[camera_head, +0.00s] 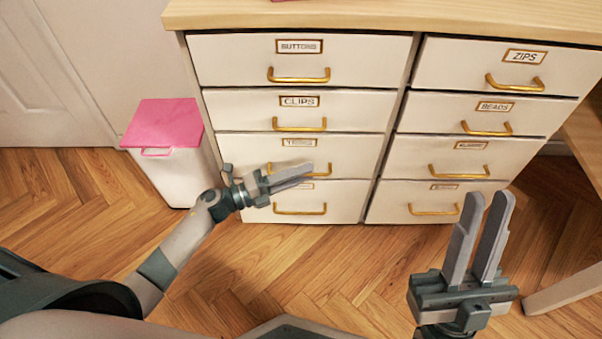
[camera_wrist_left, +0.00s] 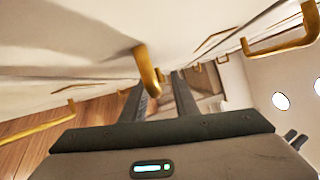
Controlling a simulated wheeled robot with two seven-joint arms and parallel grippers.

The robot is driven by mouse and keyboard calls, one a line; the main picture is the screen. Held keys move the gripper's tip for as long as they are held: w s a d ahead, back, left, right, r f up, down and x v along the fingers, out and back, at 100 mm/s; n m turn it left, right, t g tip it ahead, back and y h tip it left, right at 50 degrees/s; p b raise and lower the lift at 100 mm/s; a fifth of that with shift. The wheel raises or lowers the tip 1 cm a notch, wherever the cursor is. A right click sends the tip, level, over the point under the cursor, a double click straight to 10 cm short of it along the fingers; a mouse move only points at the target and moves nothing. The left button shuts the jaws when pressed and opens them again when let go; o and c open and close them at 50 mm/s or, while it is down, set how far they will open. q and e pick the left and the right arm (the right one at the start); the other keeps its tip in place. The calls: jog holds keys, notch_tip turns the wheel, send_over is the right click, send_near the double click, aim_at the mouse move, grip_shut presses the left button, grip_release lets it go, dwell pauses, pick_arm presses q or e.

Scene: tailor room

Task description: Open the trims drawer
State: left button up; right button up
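The drawer third from the top in the left column (camera_head: 350,152) has a label that seems to read "TRIMS" (camera_head: 299,142), though the small print is blurred. Its front looks flush with the cabinet.
The white cabinet has drawers marked "BUTTONS" (camera_head: 240,60), "CLIPS" (camera_head: 235,110), "ZIPS" (camera_head: 450,65) and "BEADS" (camera_head: 430,115). A white bin with a pink lid (camera_head: 165,120) stands to the left. A wooden table (camera_head: 590,130) stands at right. Floor in front is clear.

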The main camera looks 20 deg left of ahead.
pick_arm(q)
grip_shut()
dwell(1.4)
